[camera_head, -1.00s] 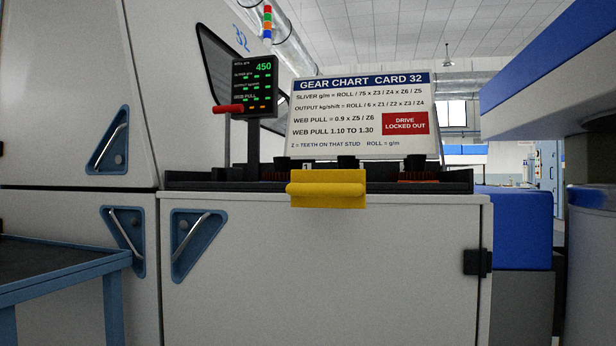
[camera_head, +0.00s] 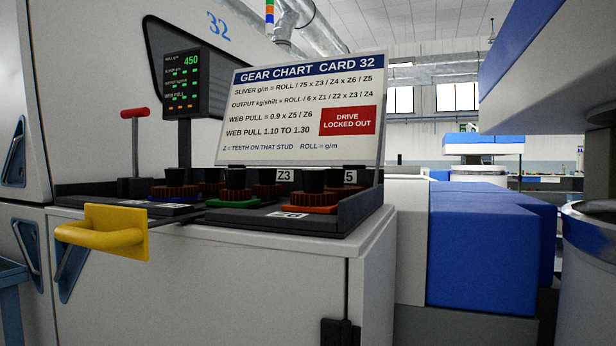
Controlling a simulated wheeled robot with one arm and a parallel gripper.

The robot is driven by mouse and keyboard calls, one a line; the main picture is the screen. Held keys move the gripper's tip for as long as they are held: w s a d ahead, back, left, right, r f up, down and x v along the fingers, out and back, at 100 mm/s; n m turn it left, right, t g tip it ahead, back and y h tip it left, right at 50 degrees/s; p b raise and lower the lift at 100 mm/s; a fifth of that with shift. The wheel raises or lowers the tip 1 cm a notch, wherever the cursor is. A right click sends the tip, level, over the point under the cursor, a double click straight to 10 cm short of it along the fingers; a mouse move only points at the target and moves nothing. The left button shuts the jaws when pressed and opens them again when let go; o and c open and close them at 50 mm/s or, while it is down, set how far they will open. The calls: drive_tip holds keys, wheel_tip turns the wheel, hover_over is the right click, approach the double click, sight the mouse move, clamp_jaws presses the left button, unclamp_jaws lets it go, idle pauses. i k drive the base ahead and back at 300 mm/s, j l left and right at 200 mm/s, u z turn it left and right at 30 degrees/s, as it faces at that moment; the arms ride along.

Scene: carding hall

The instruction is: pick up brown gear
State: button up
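Several brown gears with black knobs sit on studs in a dark tray (camera_head: 108,190) on top of the white cabinet, below the gear chart. One gear (camera_head: 175,191) is at the left over a blue base, one (camera_head: 234,195) in the middle over a green base, and one (camera_head: 308,197) at the right over an orange base. Others behind them are partly hidden. Labels read Z3 and 5; a front label is hard to read. Which gear the task means cannot be told. My gripper is not in view.
A yellow handle (camera_head: 103,232) juts from the cabinet front (camera_head: 235,285). A red-topped lever (camera_head: 134,114) and a display (camera_head: 187,84) stand at the left. The gear chart sign (camera_head: 303,110) rises behind the tray. A blue block (camera_head: 468,250) stands at the right.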

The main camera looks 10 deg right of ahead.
sight(334, 178)
drive_tip(key=k+l+z, duration=0.7)
drive_tip(key=k+z, duration=0.15)
